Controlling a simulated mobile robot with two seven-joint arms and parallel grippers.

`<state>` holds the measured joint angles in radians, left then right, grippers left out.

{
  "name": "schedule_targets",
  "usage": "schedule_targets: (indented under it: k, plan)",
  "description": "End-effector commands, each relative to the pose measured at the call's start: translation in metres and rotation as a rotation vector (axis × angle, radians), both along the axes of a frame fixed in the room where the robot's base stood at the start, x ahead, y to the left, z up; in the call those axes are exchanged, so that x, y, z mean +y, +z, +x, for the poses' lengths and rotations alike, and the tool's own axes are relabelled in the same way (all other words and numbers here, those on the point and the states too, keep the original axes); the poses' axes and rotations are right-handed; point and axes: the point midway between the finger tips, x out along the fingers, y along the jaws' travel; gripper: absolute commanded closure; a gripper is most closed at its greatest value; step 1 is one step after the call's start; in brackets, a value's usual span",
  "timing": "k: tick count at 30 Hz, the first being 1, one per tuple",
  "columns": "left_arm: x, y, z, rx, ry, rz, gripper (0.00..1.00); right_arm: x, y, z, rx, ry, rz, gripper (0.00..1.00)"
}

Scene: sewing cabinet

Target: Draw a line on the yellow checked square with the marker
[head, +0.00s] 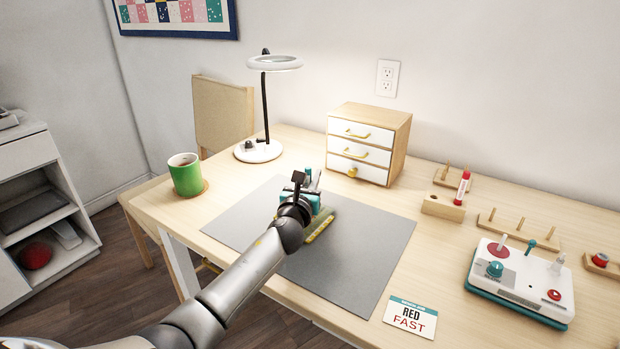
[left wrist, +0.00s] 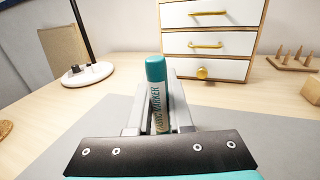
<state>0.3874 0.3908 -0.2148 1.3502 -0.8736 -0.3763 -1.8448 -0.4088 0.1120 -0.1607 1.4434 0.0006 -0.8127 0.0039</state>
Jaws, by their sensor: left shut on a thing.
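My left gripper (head: 308,189) is over the middle of the grey mat (head: 365,255). It is shut on a marker (left wrist: 156,88) with a teal end and a white label, which stands roughly upright between the fingers in the left wrist view. The yellow checked square (head: 320,229) lies on the mat under and beside my gripper; my arm hides much of it. Whether the marker touches the square cannot be told, as its lower end is hidden. My right gripper is in neither view.
A green mug (head: 186,176) and a ring lamp (head: 258,151) stand at the left and back of the table. A small drawer cabinet (head: 400,140) is behind the mat. A white device (head: 520,280), a card (head: 410,318) and wooden peg racks (head: 515,228) are at right.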

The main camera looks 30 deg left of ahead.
Motion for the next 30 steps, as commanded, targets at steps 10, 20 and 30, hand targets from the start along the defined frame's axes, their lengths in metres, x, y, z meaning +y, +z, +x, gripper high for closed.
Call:
schedule_targets:
  k: [10, 20, 30]
  plan:
    - [-0.0005, -0.0005, 0.0010, 0.001, 0.000, 0.000, 1.00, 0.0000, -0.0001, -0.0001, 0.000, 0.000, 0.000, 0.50]
    - [-0.0002, 0.0050, 0.0009, 0.001, 0.000, 0.000, 1.00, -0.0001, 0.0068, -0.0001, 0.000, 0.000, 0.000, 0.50]
    - [-0.0001, 0.0048, 0.0009, 0.001, 0.000, 0.000, 1.00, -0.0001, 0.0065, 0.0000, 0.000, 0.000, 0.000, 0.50]
